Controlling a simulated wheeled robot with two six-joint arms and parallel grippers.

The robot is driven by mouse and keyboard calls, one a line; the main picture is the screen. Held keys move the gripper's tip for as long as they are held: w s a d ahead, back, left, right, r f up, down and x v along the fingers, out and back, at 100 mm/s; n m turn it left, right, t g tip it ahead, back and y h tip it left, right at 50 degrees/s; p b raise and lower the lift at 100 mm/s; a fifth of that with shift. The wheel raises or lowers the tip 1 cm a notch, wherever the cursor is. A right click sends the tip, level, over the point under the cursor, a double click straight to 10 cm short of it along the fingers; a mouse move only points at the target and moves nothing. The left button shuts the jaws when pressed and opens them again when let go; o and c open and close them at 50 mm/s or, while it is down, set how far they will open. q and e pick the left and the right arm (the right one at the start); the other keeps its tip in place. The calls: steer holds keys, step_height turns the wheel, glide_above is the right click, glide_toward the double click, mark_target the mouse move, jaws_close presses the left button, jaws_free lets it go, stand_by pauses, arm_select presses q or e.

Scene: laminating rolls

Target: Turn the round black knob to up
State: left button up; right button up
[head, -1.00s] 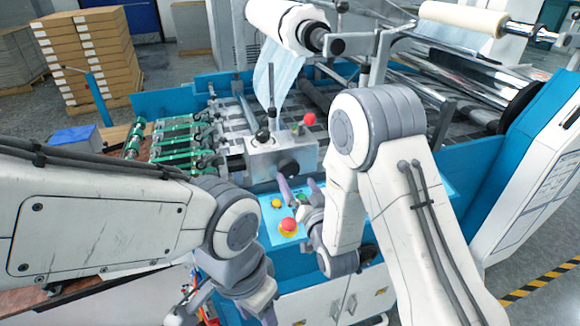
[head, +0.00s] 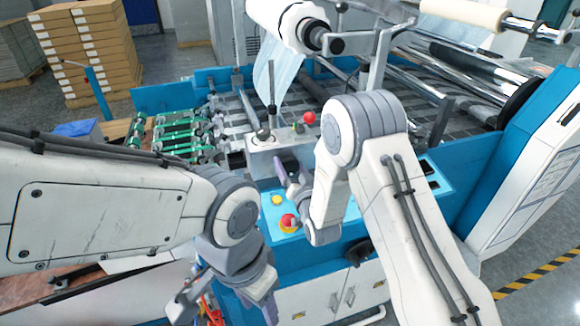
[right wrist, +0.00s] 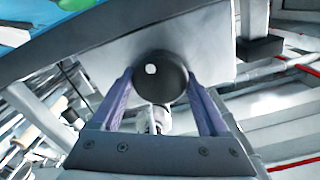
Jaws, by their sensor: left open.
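The round black knob (right wrist: 167,84) shows in the right wrist view on a pale metal panel, with a white dot left of and above its middle. The two purple-grey fingers of my right gripper (right wrist: 160,82) stand on either side of it, with their tips at its edges. I cannot tell whether they press on it. In the head view my right gripper (head: 286,172) is at the front of the metal control box (head: 262,157) and hides the knob. My left gripper (head: 226,304) is open and empty at the bottom, away from the knob.
A red ball-topped lever (head: 309,118) rises from the box. Below it, a blue panel holds a yellow button (head: 277,199) and a red stop button (head: 289,220), close to my right gripper. Green rollers (head: 180,135) lie left. A white roll (head: 285,22) hangs behind.

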steer(key=shift+f+n+b, duration=0.15)
steer(key=shift+n+b, duration=0.75)
steer(key=shift+b, duration=0.2)
steer(key=n+b, duration=0.7)
steer(key=n, duration=0.1)
steer(key=shift+a+b, duration=0.2)
steer(key=shift+b, duration=0.2)
steer(key=n+b, duration=0.3)
steer(key=shift+s+f+n, duration=0.1)
steer(key=shift+n, duration=0.2)
steer(key=n+b, duration=0.3)
steer(key=n, duration=0.1)
steer(key=shift+a+n+b, duration=0.15)
steer(key=shift+n+b, duration=0.15)
steer(key=shift+b, duration=0.1)
steer(key=n+b, duration=0.2)
steer(key=n, duration=0.1)
steer(key=shift+f+n, duration=0.1)
steer(key=shift+n, duration=0.2)
steer(key=n+b, duration=0.2)
steer(key=n, duration=0.1)
steer(key=shift+f+n+b, duration=0.1)
steer(key=shift+n+b, duration=0.2)
steer(key=shift+b, duration=0.05)
steer(key=n+b, duration=0.2)
steer(key=n, duration=0.2)
steer(key=shift+n+b, duration=0.8)
steer(key=shift+n, duration=0.9)
